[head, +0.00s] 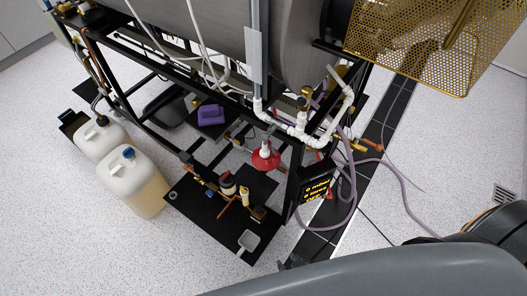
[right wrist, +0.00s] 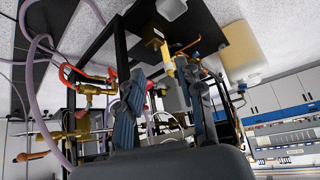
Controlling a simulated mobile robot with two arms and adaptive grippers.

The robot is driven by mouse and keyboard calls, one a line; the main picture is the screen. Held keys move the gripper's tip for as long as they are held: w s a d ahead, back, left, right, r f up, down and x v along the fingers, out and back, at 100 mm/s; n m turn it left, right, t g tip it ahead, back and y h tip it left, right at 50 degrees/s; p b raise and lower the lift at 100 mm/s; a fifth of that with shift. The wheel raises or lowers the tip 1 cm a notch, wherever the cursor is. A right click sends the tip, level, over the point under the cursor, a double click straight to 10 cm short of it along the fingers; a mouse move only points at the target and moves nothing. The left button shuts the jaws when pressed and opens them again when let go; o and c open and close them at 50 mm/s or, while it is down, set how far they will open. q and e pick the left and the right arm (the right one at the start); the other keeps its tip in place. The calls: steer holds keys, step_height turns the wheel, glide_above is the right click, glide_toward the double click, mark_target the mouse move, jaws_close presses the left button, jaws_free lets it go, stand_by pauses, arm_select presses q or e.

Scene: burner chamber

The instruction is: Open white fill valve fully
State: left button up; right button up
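White plastic pipework (head: 297,130) runs along the front of the black frame in the head view. I cannot tell which part of it is the white fill valve, or how far it is open. My right gripper (right wrist: 165,88) shows in the right wrist view with its two blue-grey fingers apart. A yellow fitting (right wrist: 168,62) appears in the gap between them, seemingly beyond the tips; I see no contact. In the head view my grey arm covers the bottom right and the right fingers are mostly hidden. My left gripper is not in view.
A red flask-like object (head: 265,157) and brass fittings (head: 228,185) sit low in the frame. White jugs (head: 133,180) stand on the floor at left. Purple hoses (head: 398,180) trail on the right. A perforated brass panel (head: 425,45) juts out above. The floor at lower left is clear.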

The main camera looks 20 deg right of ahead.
steer(key=w+a+r+t+b, duration=0.2)
steer(key=w+r, duration=0.3)
steer(key=m+t+b, duration=0.1)
steer(key=t+b, duration=0.5)
steer(key=t, duration=0.3)
glide_toward(266, 149)
steer(key=w, duration=0.3)
steer(key=w+p, duration=0.1)
steer(key=w, duration=0.3)
steer(key=w+a, duration=0.1)
steer(key=w, duration=0.3)
jaws_close()
steer(key=shift+p, duration=0.3)
